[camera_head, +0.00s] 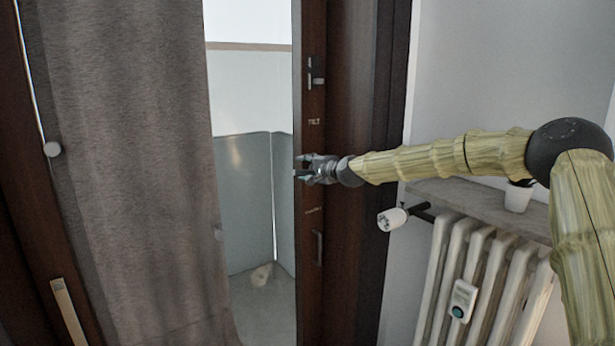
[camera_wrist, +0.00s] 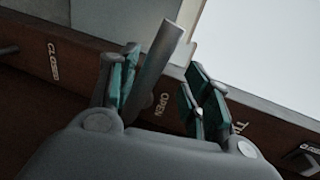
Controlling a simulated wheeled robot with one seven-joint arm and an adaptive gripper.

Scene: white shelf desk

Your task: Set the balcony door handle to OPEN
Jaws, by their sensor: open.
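The balcony door handle (camera_wrist: 158,65) is a grey metal bar in the wrist view. It stands across the dark door strip, close to the OPEN label (camera_wrist: 161,103), and its free end reaches over the strip's edge. My gripper (camera_wrist: 165,85) is open with teal finger pads on both sides of the bar. The bar lies close to the left pad; whether they touch I cannot tell. The CLOSED label (camera_wrist: 53,62) is at left and the TILT label (camera_wrist: 238,127) at right. In the head view my gripper (camera_head: 306,170) is at the door's edge and hides most of the handle.
Another handle (camera_head: 314,75) sits higher on the brown door frame (camera_head: 345,80), and a metal pull (camera_head: 318,247) lower. A grey curtain (camera_head: 120,170) hangs at left. A radiator (camera_head: 485,270), its valve (camera_head: 390,219) and a shelf (camera_head: 470,198) with a white pot (camera_head: 518,197) are at right.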

